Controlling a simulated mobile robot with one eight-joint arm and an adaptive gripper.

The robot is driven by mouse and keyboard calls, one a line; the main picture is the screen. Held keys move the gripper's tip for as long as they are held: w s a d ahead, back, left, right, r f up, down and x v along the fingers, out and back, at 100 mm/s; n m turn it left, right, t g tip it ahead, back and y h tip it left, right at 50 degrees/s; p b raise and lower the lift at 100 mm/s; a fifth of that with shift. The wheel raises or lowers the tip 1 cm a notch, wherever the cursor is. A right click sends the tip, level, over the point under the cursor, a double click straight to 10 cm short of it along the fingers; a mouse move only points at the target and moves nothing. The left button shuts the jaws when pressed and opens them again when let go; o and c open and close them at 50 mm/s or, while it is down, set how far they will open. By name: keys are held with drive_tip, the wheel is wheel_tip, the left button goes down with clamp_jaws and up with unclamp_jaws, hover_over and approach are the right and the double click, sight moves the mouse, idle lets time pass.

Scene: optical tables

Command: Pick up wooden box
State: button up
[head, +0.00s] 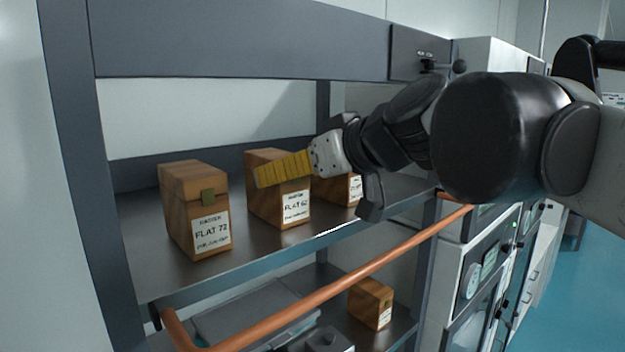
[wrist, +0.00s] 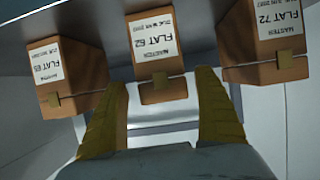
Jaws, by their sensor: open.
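Three wooden boxes with white labels stand in a row on the upper shelf. The FLAT 72 box (head: 195,200) is at the left in the head view, the FLAT 62 box (head: 264,208) is in the middle, and a third box (head: 338,190) is partly hidden behind my gripper. In the wrist view the boxes appear upside down: FLAT 72 (wrist: 264,45) at the right, FLAT 62 (wrist: 152,55) in the middle, FLAT 65 (wrist: 70,75) at the left. My gripper (wrist: 163,85) is open, its yellow fingers on either side of the FLAT 62 box in that view. Contact cannot be told.
The metal shelf (head: 150,275) has a dark front edge, and a copper-coloured rail (head: 340,279) runs below it. Another wooden box (head: 370,303) and grey equipment (head: 255,308) sit on the lower shelf. Dark uprights (head: 85,160) frame the rack. White cabinets stand at the right.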

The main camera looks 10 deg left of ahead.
drive_tip(key=shift+w+a+f, duration=0.2)
drive_tip(key=shift+w+a, duration=0.2)
drive_tip(key=shift+a, duration=0.15)
drive_tip(key=shift+w+a+f+p, duration=0.3)
drive_tip(key=shift+a+f+p, duration=0.1)
drive_tip(key=shift+a+p, duration=0.25)
drive_tip(key=x, duration=0.3)
drive_tip(key=shift+w+f, duration=0.1)
drive_tip(key=shift+f, duration=0.1)
drive_tip(key=shift+d, duration=0.2)
drive_tip(key=shift+s+d+r, duration=0.1)
drive_tip(key=shift+s+r, duration=0.05)
drive_tip(key=shift+s, duration=0.15)
drive_tip(key=c, duration=1.5)
